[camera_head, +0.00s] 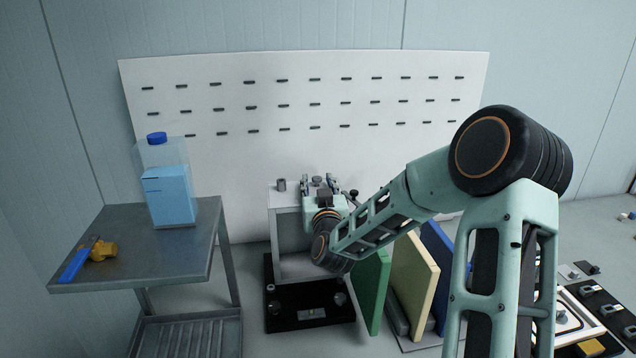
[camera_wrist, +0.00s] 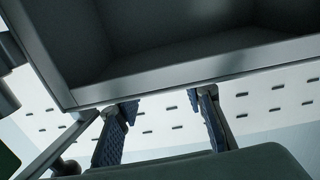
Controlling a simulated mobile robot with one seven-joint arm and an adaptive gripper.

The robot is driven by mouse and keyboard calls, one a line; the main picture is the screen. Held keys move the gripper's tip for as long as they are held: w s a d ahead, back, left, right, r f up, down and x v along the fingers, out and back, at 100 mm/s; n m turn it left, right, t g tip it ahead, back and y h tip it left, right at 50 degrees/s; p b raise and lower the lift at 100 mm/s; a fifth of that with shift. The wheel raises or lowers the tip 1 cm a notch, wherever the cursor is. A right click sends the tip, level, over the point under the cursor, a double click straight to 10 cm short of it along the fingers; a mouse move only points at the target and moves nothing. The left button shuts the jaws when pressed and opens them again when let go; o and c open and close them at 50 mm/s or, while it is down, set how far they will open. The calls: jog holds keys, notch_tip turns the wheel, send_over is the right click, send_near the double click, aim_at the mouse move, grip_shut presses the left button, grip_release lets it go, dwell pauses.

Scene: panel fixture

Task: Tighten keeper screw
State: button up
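The panel fixture is a grey open-fronted box (camera_head: 288,232) on a black base (camera_head: 310,318). My gripper (camera_head: 318,184) is at the box's upper right, with the wrist hiding part of the box. In the wrist view my gripper (camera_wrist: 163,112) shows two blue-padded fingers held apart, with the white panel visible between them. The fingertips are by the box's grey rim (camera_wrist: 190,78); I cannot tell whether they touch it. A small grey cylinder (camera_head: 281,185) stands on the box top, and a dark knob (camera_head: 354,193) is right of my gripper. I cannot make out which part is the keeper screw.
A slotted white panel (camera_head: 230,160) stands behind. A grey cart (camera_head: 120,250) at left bears a blue-capped bottle (camera_head: 168,190) and a blue-and-orange tool (camera_head: 90,255). Green (camera_head: 371,290), cream (camera_head: 412,275) and blue (camera_head: 437,260) boards stand close to the fixture's right.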

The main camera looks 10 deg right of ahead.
grip_shut()
jog(key=shift+f+b, duration=0.15)
jog(key=shift+b, duration=0.2)
jog(key=shift+a+h+b, duration=0.15)
jog(key=shift+h+b, duration=0.15)
jog(key=shift+b, duration=0.1)
jog(key=shift+a+m+h+b, duration=0.15)
jog(key=shift+m+h+b, duration=0.35)
jog(key=shift+h+b, duration=0.3)
jog(key=shift+w+a+m+g+h+b, duration=0.15)
jog(key=shift+m+g+h+b, duration=0.35)
jog(key=shift+m+h+b, duration=0.65)
jog(key=shift+r+m+g+h, duration=0.25)
jog(key=shift+m+g+h, duration=0.35)
jog(key=shift+h, duration=0.65)
